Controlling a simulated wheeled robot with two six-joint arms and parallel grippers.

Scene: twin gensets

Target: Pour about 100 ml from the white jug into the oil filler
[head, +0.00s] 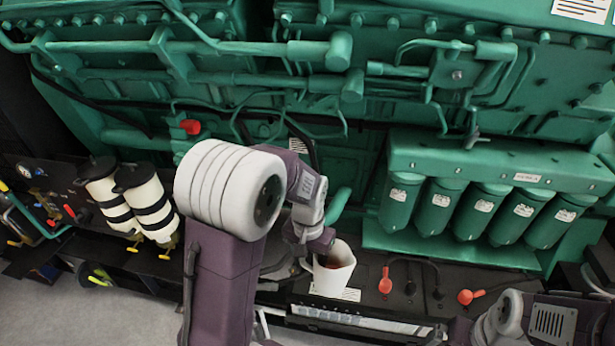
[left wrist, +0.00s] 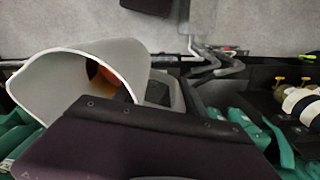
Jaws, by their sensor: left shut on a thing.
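The white jug (head: 338,272) is in the lower middle of the head view, just above the dark ledge at the engine's foot. My left gripper (head: 318,246) is shut on it at its left side. In the left wrist view the jug (left wrist: 120,62) shows its wide mouth and an orange-brown patch inside, perhaps oil. The jug looks roughly upright, slightly tilted in the head view. I cannot tell for sure which part is the oil filler; a green curved pipe (head: 338,206) stands just above the jug. My right gripper is out of view.
Several green filter canisters (head: 440,208) hang to the right of the jug. Red-handled parts (head: 385,283) stand on the dark ledge. Two white canisters with black bands (head: 150,205) are at left. A red cap (head: 190,127) sits on the engine. Grey floor is at lower left.

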